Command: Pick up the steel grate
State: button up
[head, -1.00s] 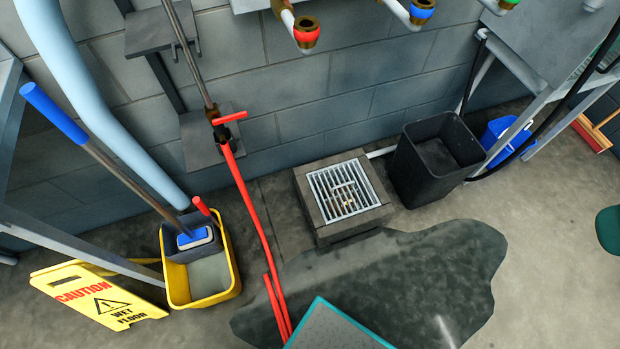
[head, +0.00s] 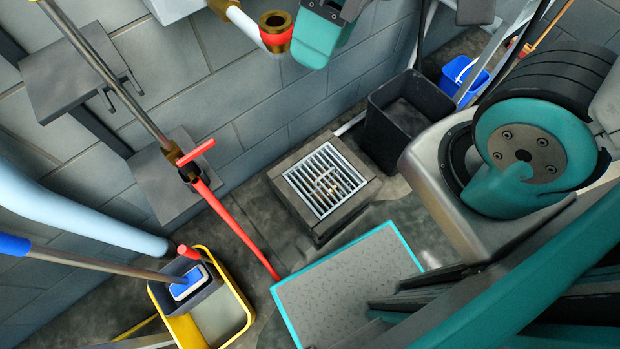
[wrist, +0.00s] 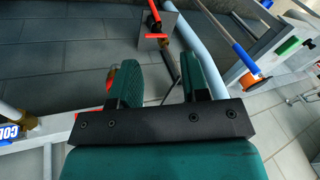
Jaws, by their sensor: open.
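The steel grate (head: 318,172) is a light grey barred square. It lies flat in the top of a low dark stone block (head: 318,234) on the floor by the wall in the head view. Small pale and brownish details show around its middle. My gripper (wrist: 160,78) is open and empty in the wrist view, its two green fingers apart. My arm shows at the right and top of the head view, well above the grate and apart from it. The grate does not show in the wrist view.
A black bin (head: 408,112) stands right of the block. A pipe with a red-ringed brass end (head: 276,40) juts from the wall above. A blue bucket (head: 464,78) stands further right.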

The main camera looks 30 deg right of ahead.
notch_tip(320, 180, down, 24)
jog(key=b, duration=2.2)
jog(key=m+h+b, duration=0.4)
jog(key=m+b, duration=0.9)
jog(key=m, duration=1)
send_over(325, 174)
notch_tip(325, 174, down, 47)
notch_tip(325, 174, down, 12)
jog(key=b, duration=0.5)
jog(key=shift+w+d+r, duration=0.1)
jog(key=shift+w+r, duration=0.05)
jog(key=shift+r, duration=0.1)
notch_tip(325, 174, down, 6)
jog(key=b, duration=0.4)
jog(key=shift+r+b, duration=0.1)
jog(key=shift+b, duration=0.2)
jog(key=shift+c, duration=0.4)
